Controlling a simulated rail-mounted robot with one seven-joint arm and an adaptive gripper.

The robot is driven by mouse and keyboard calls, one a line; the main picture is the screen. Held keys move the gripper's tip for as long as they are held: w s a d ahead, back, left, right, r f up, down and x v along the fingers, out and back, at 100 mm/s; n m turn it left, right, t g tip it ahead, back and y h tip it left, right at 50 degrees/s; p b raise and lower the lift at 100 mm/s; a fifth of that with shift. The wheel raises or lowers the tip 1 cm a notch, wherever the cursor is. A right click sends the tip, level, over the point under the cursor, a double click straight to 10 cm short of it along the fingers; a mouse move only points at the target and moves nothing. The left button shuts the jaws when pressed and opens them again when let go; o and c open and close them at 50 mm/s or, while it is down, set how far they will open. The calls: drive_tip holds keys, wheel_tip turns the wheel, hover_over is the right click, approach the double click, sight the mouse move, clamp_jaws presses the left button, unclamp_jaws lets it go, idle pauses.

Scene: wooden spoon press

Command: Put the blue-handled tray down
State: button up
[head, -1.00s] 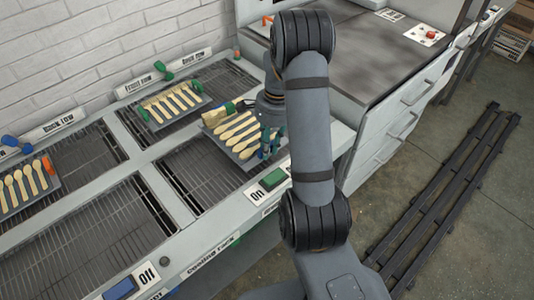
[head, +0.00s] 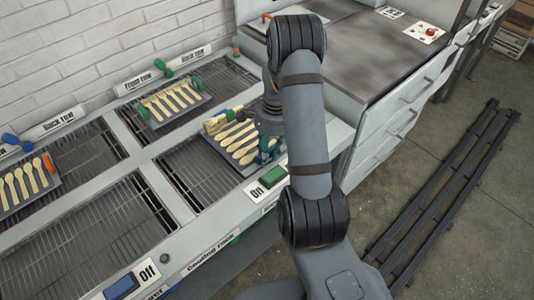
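A dark tray (head: 247,168) with several pale wooden spoons is at the front right rack bay in the head view. Blue and green parts (head: 267,149) show at its right end; I cannot clearly separate handle from fingers there. My gripper (head: 268,142) is at this right end, pointing down, partly behind my own forearm. Its fingers are too small and hidden to show whether they are closed on the handle. The tray is low over the rack grating; I cannot tell if it touches.
Another spoon tray (head: 180,119) with green ends lies in the bay behind. A tray with an orange end (head: 47,163) lies at the far left. The front left grating (head: 110,225) is bare. An "On" green switch (head: 273,176) is close in front of the spoon tray.

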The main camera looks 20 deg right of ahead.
drive_tip(key=shift+o, duration=1)
drive_tip(key=shift+r, duration=0.35)
wheel_tip(320, 180, up, 10)
drive_tip(key=d, duration=0.1)
drive_tip(key=shift+w+d+r, duration=0.15)
drive_tip(key=shift+w+r, duration=0.05)
drive_tip(key=shift+w, duration=0.05)
drive_tip(key=shift+o, duration=0.6)
drive_tip(key=shift+r, duration=0.6)
